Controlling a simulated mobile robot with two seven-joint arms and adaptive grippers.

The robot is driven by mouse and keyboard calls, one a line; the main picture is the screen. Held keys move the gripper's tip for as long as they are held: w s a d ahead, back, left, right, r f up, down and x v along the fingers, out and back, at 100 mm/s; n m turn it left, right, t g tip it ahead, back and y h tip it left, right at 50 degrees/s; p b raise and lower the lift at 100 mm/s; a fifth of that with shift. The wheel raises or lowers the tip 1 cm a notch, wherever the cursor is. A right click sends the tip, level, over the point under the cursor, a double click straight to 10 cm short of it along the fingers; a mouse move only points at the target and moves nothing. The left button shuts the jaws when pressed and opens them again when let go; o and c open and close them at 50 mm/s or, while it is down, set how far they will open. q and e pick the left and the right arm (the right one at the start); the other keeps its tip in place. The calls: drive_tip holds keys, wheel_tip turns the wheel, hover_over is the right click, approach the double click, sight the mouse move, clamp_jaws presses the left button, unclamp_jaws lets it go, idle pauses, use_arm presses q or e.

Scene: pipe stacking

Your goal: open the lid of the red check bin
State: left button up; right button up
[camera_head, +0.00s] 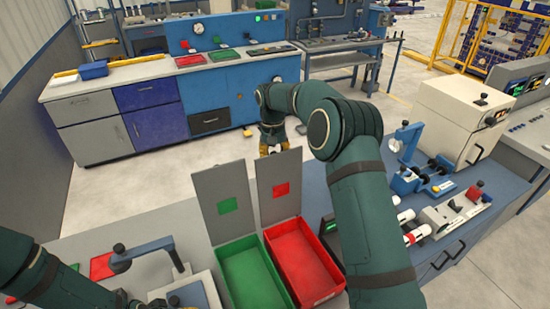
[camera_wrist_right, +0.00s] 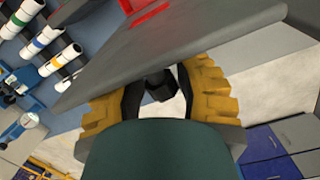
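The red bin (camera_head: 322,288) stands on the front bench, an open tray. Its grey lid (camera_head: 278,202), marked with a red square (camera_head: 281,189), stands raised nearly upright at the bin's far edge. My right gripper (camera_head: 269,148) is just beyond the lid's top edge, partly hidden by the lid and my arm. In the right wrist view, the lid (camera_wrist_right: 190,48) crosses over the yellow fingertips of my right gripper (camera_wrist_right: 158,80). The fingers are apart, with a dark piece (camera_wrist_right: 158,88) between them and gaps beside it. My left arm enters at lower left; its gripper is out of view.
A green bin (camera_head: 232,296) stands left of the red bin, its grey lid (camera_head: 223,190) also upright. A blue-grey fixture (camera_head: 140,250) is further left. Pipe fixtures (camera_head: 455,212) and a cream box machine (camera_head: 460,115) stand right. Floor lies beyond the lids.

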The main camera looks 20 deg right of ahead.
drive_tip(key=shift+o, duration=1.2)
drive_tip(key=shift+d+r, duration=0.1)
drive_tip(key=shift+r, duration=0.1)
drive_tip(key=shift+f, duration=0.1)
wheel_tip(320, 180, up, 12)
drive_tip(key=w, duration=0.1)
drive_tip(key=shift+w, duration=0.2)
